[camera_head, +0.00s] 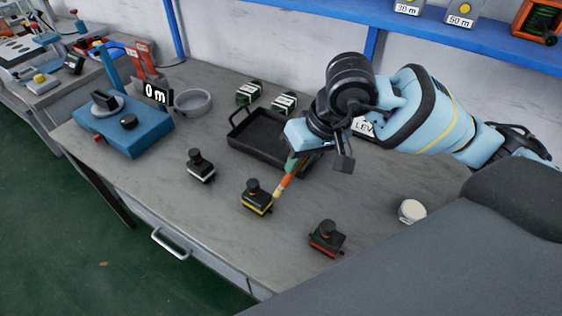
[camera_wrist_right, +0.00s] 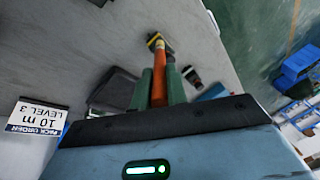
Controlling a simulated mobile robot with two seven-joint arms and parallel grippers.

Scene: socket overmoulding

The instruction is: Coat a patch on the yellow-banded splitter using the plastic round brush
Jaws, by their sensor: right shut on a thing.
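The yellow-banded splitter (camera_head: 256,200) is a small black block with a round knob on top and a yellow stripe. It stands upright on the grey table and also shows in the right wrist view (camera_wrist_right: 154,39). My right gripper (camera_head: 294,166) is shut on the round brush (camera_head: 283,183), which has an orange handle. The wrist view shows the brush (camera_wrist_right: 159,88) between the green fingers (camera_wrist_right: 160,80). The brush slants down with its tip at the right side of the splitter. I cannot tell whether they touch. My left gripper is not in view.
A white-banded splitter (camera_head: 201,173) stands to the left, a red-banded one (camera_head: 326,244) to the right. A black tray (camera_head: 240,146) lies behind, partly hidden by my gripper. A pale round tub (camera_head: 411,211) is at right. A blue device (camera_head: 130,134) and grey dish (camera_head: 193,105) stand left.

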